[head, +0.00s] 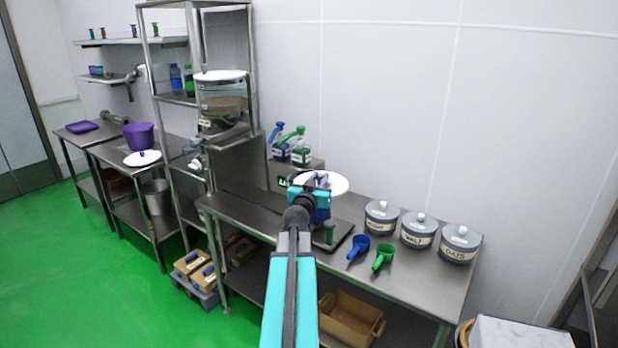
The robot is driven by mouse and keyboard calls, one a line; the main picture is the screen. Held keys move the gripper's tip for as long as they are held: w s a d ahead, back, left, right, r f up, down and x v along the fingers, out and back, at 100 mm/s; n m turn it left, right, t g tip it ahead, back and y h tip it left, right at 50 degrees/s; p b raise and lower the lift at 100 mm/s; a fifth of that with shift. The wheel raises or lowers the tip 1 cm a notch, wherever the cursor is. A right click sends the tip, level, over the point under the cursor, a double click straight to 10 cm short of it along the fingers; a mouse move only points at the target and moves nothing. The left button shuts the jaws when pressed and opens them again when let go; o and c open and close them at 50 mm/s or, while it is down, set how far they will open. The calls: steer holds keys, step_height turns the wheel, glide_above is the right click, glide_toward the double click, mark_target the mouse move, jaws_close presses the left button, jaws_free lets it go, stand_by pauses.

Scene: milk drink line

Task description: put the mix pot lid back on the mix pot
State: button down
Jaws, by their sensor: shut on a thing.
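A white round lid (338,183) is at the far end of my arm, above the middle steel table. My gripper (318,181) is shut on it near its left side, and the wrist hides part of the lid. A dark blue vessel (322,215), perhaps the mix pot, shows partly below the lid; my teal wrist covers much of it. I cannot tell whether lid and vessel touch.
Blue (358,247) and green (383,257) scoops lie right of my wrist. Three lidded jars (418,231) stand along the right side of the table. Pump bottles (300,152) stand behind. A steel rack (160,100) with a large clear tank rises to the left.

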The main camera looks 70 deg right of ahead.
mark_target(308, 173)
steer(key=w+d+f, duration=0.1)
steer(key=w+d, duration=0.7)
steer(key=d, duration=0.3)
stand_by(0.3)
steer(key=shift+w+d+f, duration=0.1)
steer(key=shift+w, duration=0.05)
steer(key=shift+w+d+f, duration=0.1)
steer(key=shift+d+f, duration=0.05)
steer(key=shift+f, duration=0.75)
steer(key=shift+w+d+f, duration=0.1)
steer(key=shift+d+f, duration=0.05)
steer(key=shift+f, duration=0.75)
steer(key=shift+f, duration=0.15)
steer(key=c, duration=1.5)
jaws_free()
steer(key=shift+s+a+b, duration=0.2)
steer(key=shift+a+b, duration=0.2)
steer(key=shift+a, duration=2.65)
steer(key=shift+s+a+b, duration=0.15)
steer(key=shift+a+b, duration=0.2)
steer(key=shift+a, duration=2.65)
